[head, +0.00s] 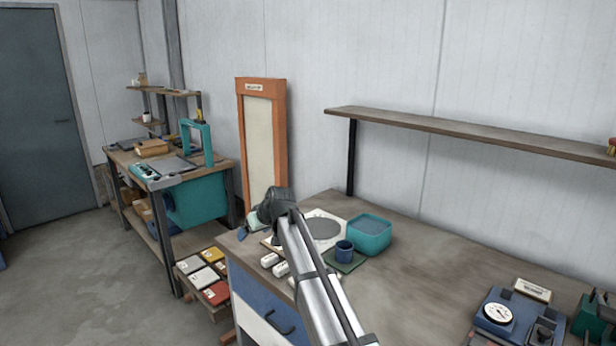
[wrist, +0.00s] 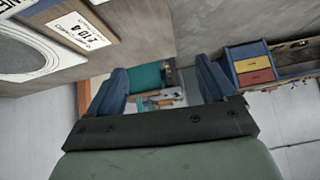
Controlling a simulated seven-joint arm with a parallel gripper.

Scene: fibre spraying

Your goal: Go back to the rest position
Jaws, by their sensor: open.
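My arm reaches in from the bottom of the head view, and my gripper (head: 254,229) is above the left end of the workbench (head: 420,265). In the wrist view my gripper (wrist: 160,85) shows two blue fingers spread apart, with nothing between them. Past the fingers, the wrist view shows the teal side bench area in the distance. In the head view the fingers are small and partly hidden by the wrist.
Near my gripper on the workbench are a teal tub (head: 368,234), a dark blue cup (head: 344,250) on a green mat, white blocks (head: 270,260) and a plate with a grey disc (head: 322,228). A gauge device (head: 497,313) stands at right. A shelf (head: 470,135) hangs above.

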